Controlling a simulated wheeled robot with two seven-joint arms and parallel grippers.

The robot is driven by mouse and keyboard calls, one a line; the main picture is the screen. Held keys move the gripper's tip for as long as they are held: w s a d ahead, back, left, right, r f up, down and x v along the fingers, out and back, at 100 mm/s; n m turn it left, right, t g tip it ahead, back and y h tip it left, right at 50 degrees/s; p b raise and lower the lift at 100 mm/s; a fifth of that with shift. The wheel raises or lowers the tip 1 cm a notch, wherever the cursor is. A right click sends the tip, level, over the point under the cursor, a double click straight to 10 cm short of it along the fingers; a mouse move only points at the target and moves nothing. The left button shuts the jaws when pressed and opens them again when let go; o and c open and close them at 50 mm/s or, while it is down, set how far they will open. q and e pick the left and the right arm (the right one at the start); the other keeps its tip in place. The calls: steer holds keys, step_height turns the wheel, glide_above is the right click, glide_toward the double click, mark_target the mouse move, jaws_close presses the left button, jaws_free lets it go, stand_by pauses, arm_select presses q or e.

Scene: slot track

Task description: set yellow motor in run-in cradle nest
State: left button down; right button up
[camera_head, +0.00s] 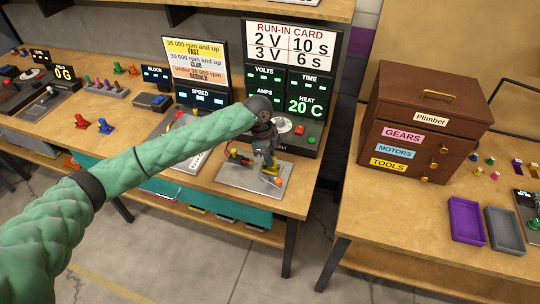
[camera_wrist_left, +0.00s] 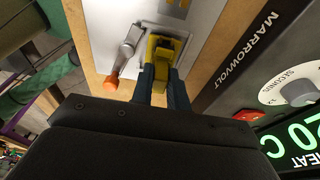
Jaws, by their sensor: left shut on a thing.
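My left gripper (camera_head: 268,162) points down over the grey metal plate of the run-in cradle (camera_head: 238,178) on the left bench. In the left wrist view the fingers (camera_wrist_left: 161,90) are shut on the yellow motor (camera_wrist_left: 164,48). The motor is over the cradle plate (camera_wrist_left: 196,28), beside a silver lever (camera_wrist_left: 130,42) with an orange knob (camera_wrist_left: 111,83). The fingers and arm hide much of the nest, and I cannot tell whether the motor is fully seated. My right gripper is not in view.
The run-in power unit (camera_head: 305,130) stands close behind the cradle, with a dial and lit displays. A speed display board (camera_head: 200,75) is to its left. A brown drawer chest (camera_head: 425,115), a purple tray (camera_head: 466,220) and a grey tray (camera_head: 504,230) are on the right bench.

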arm_select(q)
steer(key=shift+f, duration=0.1)
stand_by(0.7)
steer(key=c, duration=1.5)
jaws_free()
steer(key=shift+o, duration=1.1)
